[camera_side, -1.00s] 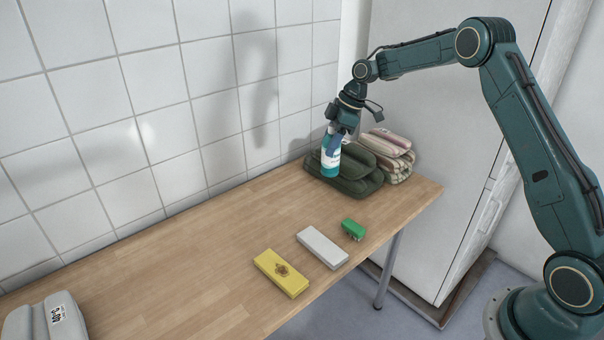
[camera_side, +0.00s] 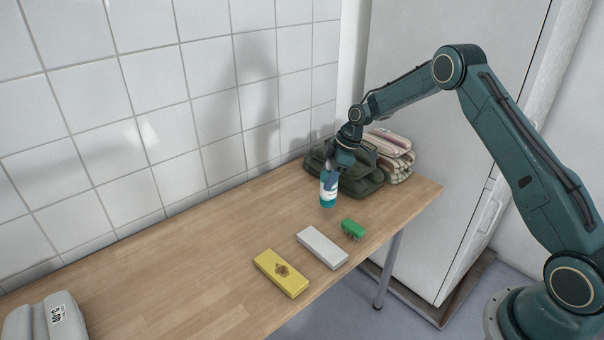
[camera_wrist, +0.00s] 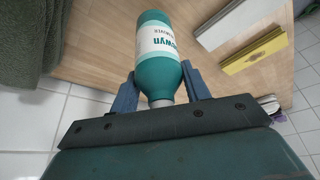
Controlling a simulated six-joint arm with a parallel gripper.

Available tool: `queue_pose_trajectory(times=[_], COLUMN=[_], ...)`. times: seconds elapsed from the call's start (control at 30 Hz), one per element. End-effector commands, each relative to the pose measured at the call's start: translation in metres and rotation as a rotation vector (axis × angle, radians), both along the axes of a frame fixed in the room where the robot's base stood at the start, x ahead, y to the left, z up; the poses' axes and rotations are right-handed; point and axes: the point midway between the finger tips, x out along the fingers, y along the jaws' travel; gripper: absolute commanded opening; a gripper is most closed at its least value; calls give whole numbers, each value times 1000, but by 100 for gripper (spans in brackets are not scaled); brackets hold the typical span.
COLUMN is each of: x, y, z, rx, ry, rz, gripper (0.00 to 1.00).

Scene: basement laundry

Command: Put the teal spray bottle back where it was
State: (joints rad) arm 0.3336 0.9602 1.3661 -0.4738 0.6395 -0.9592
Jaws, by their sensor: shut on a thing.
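My gripper (camera_side: 331,176) is shut on the bottle's upper part from above. In the wrist view the bottle (camera_wrist: 157,52) sits between the two blue fingers of my gripper (camera_wrist: 160,88), its label facing the camera.
The dark green towels (camera_side: 366,182) and a striped cloth stack (camera_side: 398,160) stand behind and to the right. A green brush (camera_side: 353,229), a white box (camera_side: 322,248) and a yellow box (camera_side: 281,273) lie nearer the front edge.

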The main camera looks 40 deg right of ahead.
Motion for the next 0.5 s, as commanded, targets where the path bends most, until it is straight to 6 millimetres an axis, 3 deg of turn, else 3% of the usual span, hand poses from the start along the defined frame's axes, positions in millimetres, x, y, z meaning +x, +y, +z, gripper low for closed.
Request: queue_pose_trajectory(times=[0.3,0.5], x=[0,0], y=[0,0], z=[-34,-37], rx=[-1,-1], ry=[-1,-2], rz=[0,0], gripper=[15,15])
